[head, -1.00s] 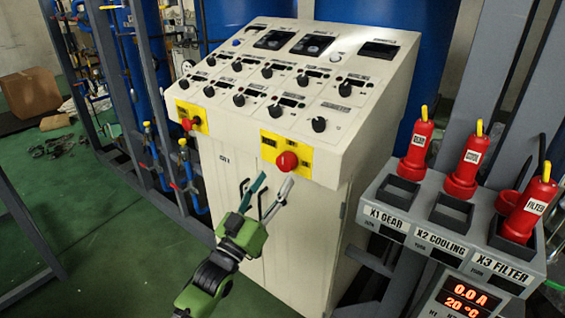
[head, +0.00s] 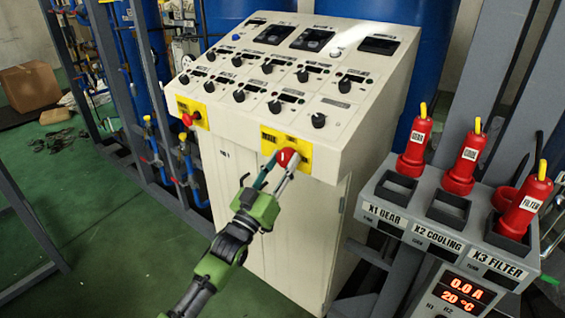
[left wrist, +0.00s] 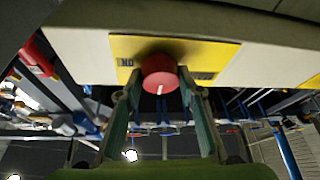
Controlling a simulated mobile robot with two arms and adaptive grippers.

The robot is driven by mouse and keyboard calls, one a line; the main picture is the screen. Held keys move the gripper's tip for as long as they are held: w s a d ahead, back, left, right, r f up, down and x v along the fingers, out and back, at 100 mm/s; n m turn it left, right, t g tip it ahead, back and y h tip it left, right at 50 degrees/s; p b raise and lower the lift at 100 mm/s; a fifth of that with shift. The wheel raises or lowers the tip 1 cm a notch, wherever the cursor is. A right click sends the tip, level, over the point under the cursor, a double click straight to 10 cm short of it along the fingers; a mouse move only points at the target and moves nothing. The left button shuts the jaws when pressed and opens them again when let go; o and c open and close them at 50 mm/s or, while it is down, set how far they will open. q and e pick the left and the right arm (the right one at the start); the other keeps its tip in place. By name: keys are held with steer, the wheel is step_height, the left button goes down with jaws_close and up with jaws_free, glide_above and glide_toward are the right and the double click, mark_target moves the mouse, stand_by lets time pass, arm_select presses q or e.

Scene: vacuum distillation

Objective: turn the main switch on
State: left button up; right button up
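The main switch appears to be a round red knob (head: 288,157) on a yellow plate (head: 304,160) at the front right corner of the white control cabinet. The knob (left wrist: 160,76) also shows in the left wrist view, with a short white mark on its face. My left gripper (head: 279,168) is at the knob, one finger on each side of it. In the left wrist view the fingers (left wrist: 159,85) stand apart with the knob between their tips. A narrow gap seems to show on the left; contact on the right is unclear. My right gripper is out of view.
A second red knob (head: 187,119) sits on another yellow plate at the cabinet's left. Black dials (head: 319,120) cover the sloping panel (head: 345,108). A grey socket box (head: 398,191) with red plugs (head: 416,145) stands close at the right. Green floor (head: 95,215) is open at the left.

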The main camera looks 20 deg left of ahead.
arm_select(q)
steer(key=shift+m, duration=0.3)
steer(key=shift+f+m+h+b, duration=0.15)
steer(key=shift+m+h+b, duration=0.65)
steer(key=shift+m, duration=0.4)
steer(key=m+g+h+b, duration=0.1)
steer(key=m+h, duration=0.1)
steer(key=m, duration=0.2)
steer(key=shift+a, duration=0.15)
steer(key=m+g+h+b, duration=0.1)
steer(key=m+h, duration=0.1)
steer(key=m, duration=0.2)
steer(key=m+g+h, duration=0.1)
steer(key=m, duration=0.1)
steer(key=shift+m, duration=0.3)
steer(key=m+g, duration=0.1)
steer(key=m, duration=0.1)
steer(key=m+g+h, duration=0.1)
steer(key=m, duration=0.1)
steer(key=shift+w+a+r+m, duration=0.1)
steer(key=shift+r+m, duration=0.1)
steer(key=shift+m, duration=0.2)
steer(key=m+g+p, duration=0.1)
steer(key=m, duration=0.3)
steer(key=shift+g, duration=0.4)
steer(key=shift+m+g+p, duration=0.3)
steer(key=shift+m+p, duration=0.15)
steer(key=shift+m, duration=0.65)
